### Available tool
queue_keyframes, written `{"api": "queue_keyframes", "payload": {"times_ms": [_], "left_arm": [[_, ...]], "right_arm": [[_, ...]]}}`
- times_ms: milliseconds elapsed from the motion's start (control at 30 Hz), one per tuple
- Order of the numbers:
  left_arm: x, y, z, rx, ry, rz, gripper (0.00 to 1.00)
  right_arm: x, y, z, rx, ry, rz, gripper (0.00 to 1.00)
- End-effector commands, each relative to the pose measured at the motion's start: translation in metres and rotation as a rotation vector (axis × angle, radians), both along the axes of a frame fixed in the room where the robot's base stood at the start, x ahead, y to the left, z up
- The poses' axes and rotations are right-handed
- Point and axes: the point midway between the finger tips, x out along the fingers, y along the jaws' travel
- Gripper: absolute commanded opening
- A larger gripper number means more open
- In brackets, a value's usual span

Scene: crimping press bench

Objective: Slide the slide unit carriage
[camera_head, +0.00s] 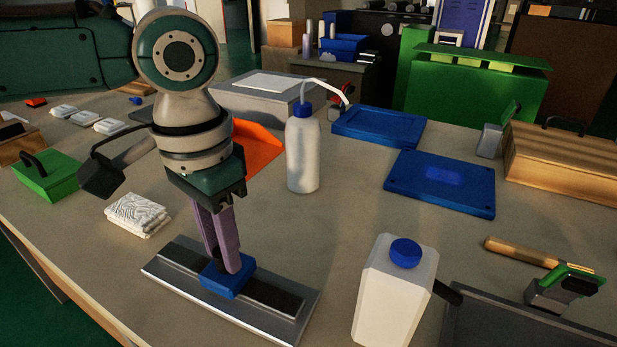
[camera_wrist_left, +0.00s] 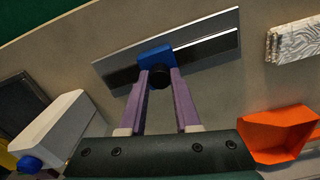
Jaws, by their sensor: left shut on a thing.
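The slide unit (camera_head: 180,275) is a flat grey metal plate with a dark rail, lying on the bench at the front. Its blue carriage (camera_head: 226,279) sits on the rail near the middle, with a dark knob on top. My left gripper (camera_head: 230,266) points down over the carriage, its purple fingers shut on the dark knob. In the left wrist view the carriage (camera_wrist_left: 155,56) shows just beyond the fingertips (camera_wrist_left: 159,76), with the rail running to both sides of it. The fingers hide part of the knob. My right gripper is in neither view.
A white jug with a blue cap (camera_head: 393,290) stands right of the slide unit. A folded patterned cloth (camera_head: 138,215) lies to its left. Behind are a white wash bottle (camera_head: 302,155), an orange bin (camera_head: 258,147) and blue trays (camera_head: 440,182). The bench between is clear.

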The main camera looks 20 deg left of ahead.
Motion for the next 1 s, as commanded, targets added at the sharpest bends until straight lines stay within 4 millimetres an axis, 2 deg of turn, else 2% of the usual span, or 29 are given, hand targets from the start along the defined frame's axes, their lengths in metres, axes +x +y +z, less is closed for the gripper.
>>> {"api": "queue_keyframes", "payload": {"times_ms": [900,1000], "left_arm": [[0.0002,0.0000,0.0006,0.000,-0.001,0.000,0.00],[0.0004,0.0067,0.0031,0.000,0.002,0.003,0.00]], "right_arm": [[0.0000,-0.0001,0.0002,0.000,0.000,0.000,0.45],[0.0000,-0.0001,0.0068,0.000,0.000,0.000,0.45]]}}
